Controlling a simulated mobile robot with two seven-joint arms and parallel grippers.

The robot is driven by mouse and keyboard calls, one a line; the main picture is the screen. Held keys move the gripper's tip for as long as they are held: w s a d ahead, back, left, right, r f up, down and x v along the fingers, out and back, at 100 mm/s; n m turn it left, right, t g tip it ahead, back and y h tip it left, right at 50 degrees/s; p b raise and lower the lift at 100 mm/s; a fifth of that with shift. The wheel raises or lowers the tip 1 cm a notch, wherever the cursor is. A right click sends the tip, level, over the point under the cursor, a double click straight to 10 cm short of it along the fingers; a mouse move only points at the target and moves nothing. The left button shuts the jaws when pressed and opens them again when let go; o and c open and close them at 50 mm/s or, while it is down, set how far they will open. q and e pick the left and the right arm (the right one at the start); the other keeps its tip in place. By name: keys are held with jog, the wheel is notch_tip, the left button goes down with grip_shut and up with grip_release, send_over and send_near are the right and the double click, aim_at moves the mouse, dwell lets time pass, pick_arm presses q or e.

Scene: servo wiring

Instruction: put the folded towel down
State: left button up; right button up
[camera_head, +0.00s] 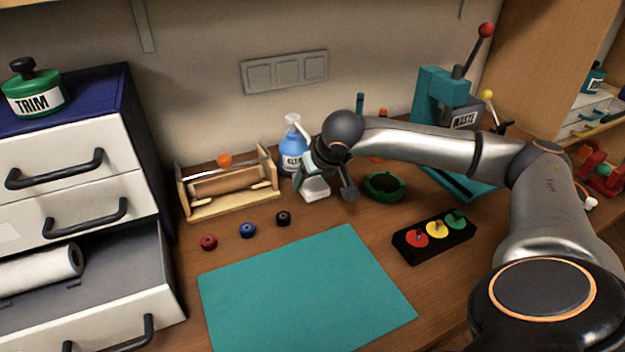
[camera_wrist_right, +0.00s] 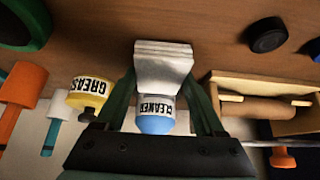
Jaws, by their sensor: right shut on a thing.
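The folded towel (camera_head: 315,190) is a small white, layered block at the back of the workbench, in front of the blue cleaner bottle (camera_head: 293,150). My right gripper (camera_head: 314,174) is shut on it from above. In the right wrist view the towel (camera_wrist_right: 164,66) sticks out between the green fingers, its folded layers showing at the far edge. The cleaner bottle (camera_wrist_right: 155,122) shows just past it there. I cannot tell whether the towel touches the bench or hangs just above it. My left gripper is not in view.
A wooden roll holder (camera_head: 232,189) stands left of the towel, and a green-and-black round item (camera_head: 384,186) right of it. Small wheels (camera_head: 247,230), a teal mat (camera_head: 305,290) and a black block with coloured knobs (camera_head: 434,236) lie in front. A drawer (camera_head: 100,290) stands open at left.

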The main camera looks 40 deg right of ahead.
jog(key=shift+f, duration=0.2)
jog(key=o, duration=1.3)
jog(key=shift+r, duration=0.1)
jog(key=shift+s+r, duration=0.1)
jog(key=shift+r, duration=0.2)
jog(key=p+v, duration=0.1)
jog(key=v, duration=1)
jog(key=shift+s+a+r, duration=0.1)
jog(key=shift+s+r, duration=0.05)
jog(key=shift+s, duration=0.05)
